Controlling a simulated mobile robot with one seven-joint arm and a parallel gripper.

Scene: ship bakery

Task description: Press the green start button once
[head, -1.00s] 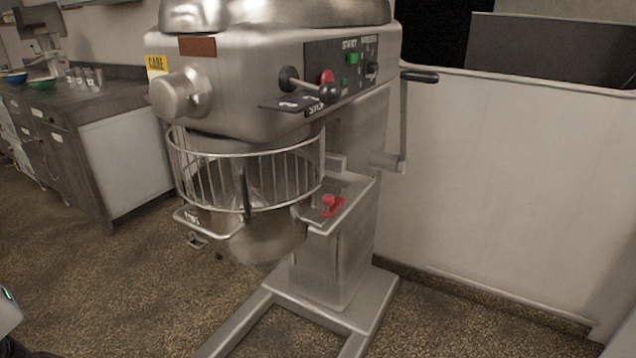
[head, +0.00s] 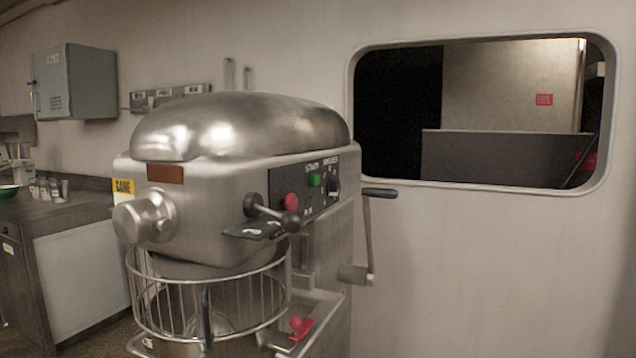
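The green start button (head: 315,180) sits on the dark control panel (head: 300,190) on the right side of the large steel mixer (head: 225,190). A red button (head: 291,201) is to its lower left, and a dark knob (head: 334,185) is just to its right. A black-knobbed lever (head: 272,214) sticks out in front of the panel, below the green button. Nothing covers the green button. My gripper is not in this view.
A wire bowl guard (head: 207,298) and a red-knobbed part (head: 299,327) are below the mixer head. A crank handle (head: 368,235) sticks out at its right. A counter (head: 80,265) stands at left. A wall with a window opening (head: 480,186) is behind.

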